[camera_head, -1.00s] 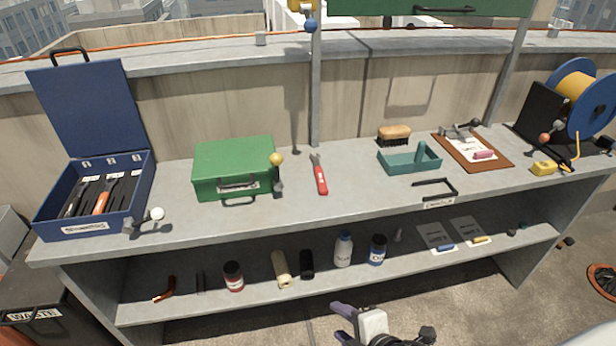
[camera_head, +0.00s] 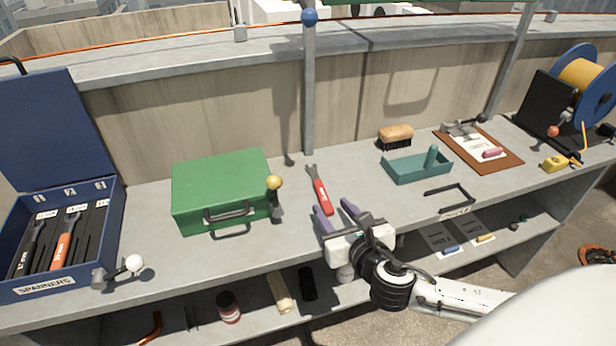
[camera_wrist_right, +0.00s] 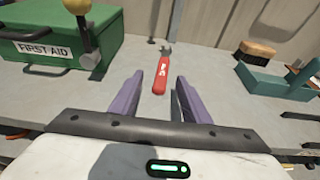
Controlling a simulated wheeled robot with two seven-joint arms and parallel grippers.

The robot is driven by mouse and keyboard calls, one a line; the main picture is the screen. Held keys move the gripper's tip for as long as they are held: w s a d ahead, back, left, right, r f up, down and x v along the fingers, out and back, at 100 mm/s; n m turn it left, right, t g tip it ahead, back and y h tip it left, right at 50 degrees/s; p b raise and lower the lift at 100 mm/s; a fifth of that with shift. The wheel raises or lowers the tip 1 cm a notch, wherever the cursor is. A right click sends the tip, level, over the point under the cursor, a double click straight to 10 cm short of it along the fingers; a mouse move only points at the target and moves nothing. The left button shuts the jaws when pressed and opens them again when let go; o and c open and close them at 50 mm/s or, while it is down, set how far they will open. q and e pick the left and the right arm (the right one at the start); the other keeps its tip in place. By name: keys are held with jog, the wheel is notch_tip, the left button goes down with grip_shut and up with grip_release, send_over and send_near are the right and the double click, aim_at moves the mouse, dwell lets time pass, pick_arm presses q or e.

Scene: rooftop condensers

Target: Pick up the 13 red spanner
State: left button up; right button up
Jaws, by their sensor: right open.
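A red-handled spanner (camera_head: 320,190) with a grey open jaw lies on the bench top, right of the green box; its size marking is too small to read. My right gripper (camera_head: 337,212) is open, its purple fingers just short of the red handle's near end. In the right wrist view the red spanner (camera_wrist_right: 161,74) lies ahead, between the lines of the open fingers (camera_wrist_right: 158,98), with nothing held. An orange-handled spanner (camera_head: 66,242) and a dark one lie in the blue case (camera_head: 45,287) labelled SPANNERS at the left. My left gripper is not in view.
A green first aid box (camera_head: 222,180) with a yellow-knobbed lever (camera_head: 275,190) stands left of the red spanner. A teal tray (camera_head: 415,170), a brush (camera_head: 396,135) and a clipboard (camera_head: 505,160) are to the right. A grey post (camera_head: 308,90) rises behind.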

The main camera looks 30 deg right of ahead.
aim_at(319, 185)
jog(key=x, duration=0.3)
jog(key=shift+w+d, duration=0.15)
jog(key=shift+w, duration=0.2)
jog(key=x, duration=0.5)
jog(key=shift+d+r, duration=0.2)
jog(key=shift+d, duration=0.1)
jog(key=shift+w, duration=0.15)
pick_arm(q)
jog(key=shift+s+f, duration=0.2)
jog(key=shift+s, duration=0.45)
pick_arm(e)
grip_shut()
